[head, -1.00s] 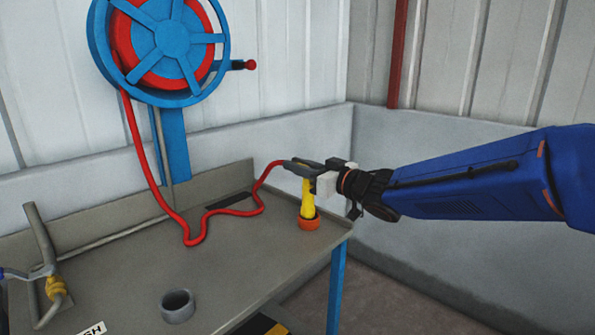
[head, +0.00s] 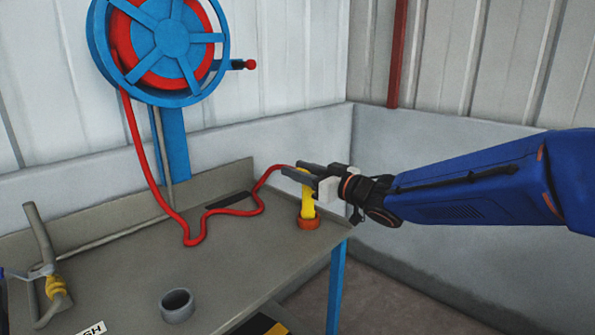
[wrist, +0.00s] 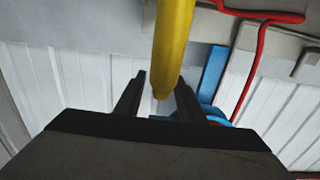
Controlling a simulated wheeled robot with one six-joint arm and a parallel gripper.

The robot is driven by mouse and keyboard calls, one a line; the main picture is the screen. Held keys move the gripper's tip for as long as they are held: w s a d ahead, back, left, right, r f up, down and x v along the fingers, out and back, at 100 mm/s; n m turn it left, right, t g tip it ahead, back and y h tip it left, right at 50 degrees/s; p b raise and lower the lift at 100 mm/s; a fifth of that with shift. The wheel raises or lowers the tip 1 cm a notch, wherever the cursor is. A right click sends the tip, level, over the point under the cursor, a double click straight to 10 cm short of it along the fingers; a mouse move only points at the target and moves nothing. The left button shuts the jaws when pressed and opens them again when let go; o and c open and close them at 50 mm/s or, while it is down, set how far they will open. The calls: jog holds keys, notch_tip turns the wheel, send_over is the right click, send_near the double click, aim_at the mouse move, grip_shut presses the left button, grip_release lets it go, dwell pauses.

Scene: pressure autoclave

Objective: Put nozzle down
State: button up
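The yellow nozzle (head: 307,204) with its orange end (head: 307,222) stands nearly upright on the grey bench, near its right corner. The red hose (head: 188,236) runs to the nozzle's upper end, where my gripper hides the join. My gripper (head: 296,172) is at the top of the nozzle, its fingers spread. In the wrist view the yellow nozzle (wrist: 174,40) lies between the fingers (wrist: 161,77), with a visible gap on the left; the right finger is partly behind it.
The blue and red hose reel (head: 172,40) is on the wall behind. The grey bench (head: 130,262) has a low back edge. A grey ring (head: 177,305) and a bent pipe with a yellow fitting (head: 55,286) are at the left.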

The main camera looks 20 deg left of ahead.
jog(key=v, duration=1.1)
jog(key=shift+d, duration=0.2)
jog(key=shift+s, duration=0.1)
